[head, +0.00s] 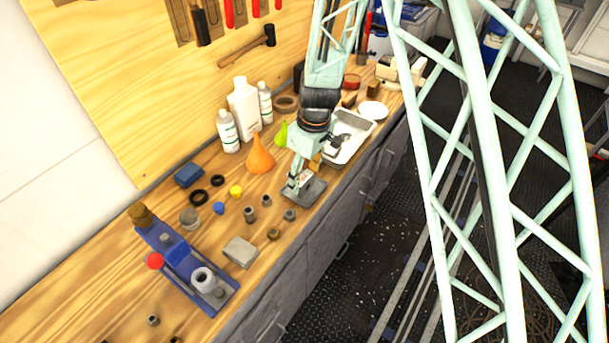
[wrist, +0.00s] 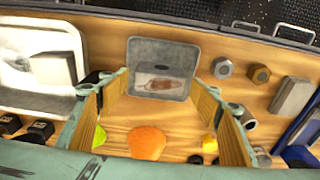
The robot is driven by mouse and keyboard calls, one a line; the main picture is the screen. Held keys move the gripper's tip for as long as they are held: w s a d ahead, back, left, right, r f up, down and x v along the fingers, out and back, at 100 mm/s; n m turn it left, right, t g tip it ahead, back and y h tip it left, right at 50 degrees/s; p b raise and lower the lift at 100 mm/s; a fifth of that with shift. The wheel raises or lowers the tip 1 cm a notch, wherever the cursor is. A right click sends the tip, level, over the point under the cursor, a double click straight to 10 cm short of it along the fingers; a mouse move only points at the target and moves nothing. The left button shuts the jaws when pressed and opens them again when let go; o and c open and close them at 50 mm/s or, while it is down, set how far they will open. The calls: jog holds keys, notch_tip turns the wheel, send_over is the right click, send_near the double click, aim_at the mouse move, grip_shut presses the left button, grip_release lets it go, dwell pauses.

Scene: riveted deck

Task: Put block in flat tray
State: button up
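A shallow grey tray (head: 313,196) lies on the bench near its front edge; it also shows in the wrist view (wrist: 160,51). My gripper (head: 296,186) points down over this tray. In the wrist view its two fingers (wrist: 161,82) stand wide apart, and I see nothing gripped between them. A pale grey block-like piece (head: 240,252) lies apart on the bench, also seen at the right of the wrist view (wrist: 291,97). A blue block (head: 188,175) lies toward the wall.
An orange funnel (head: 260,156) and white bottles (head: 243,108) stand behind my gripper. A white tray (head: 343,150) lies beyond it, right. Several nuts and small cylinders lie to the left, near a blue fixture (head: 180,262). The bench front edge is close.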

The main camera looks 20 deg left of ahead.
jog(key=shift+r, duration=0.2)
dwell(0.4)
notch_tip(320, 180, up, 12)
jog(key=d, duration=0.1)
jog(key=shift+s+d, duration=0.15)
jog(key=shift+s, duration=0.1)
dwell(0.5)
dwell(0.9)
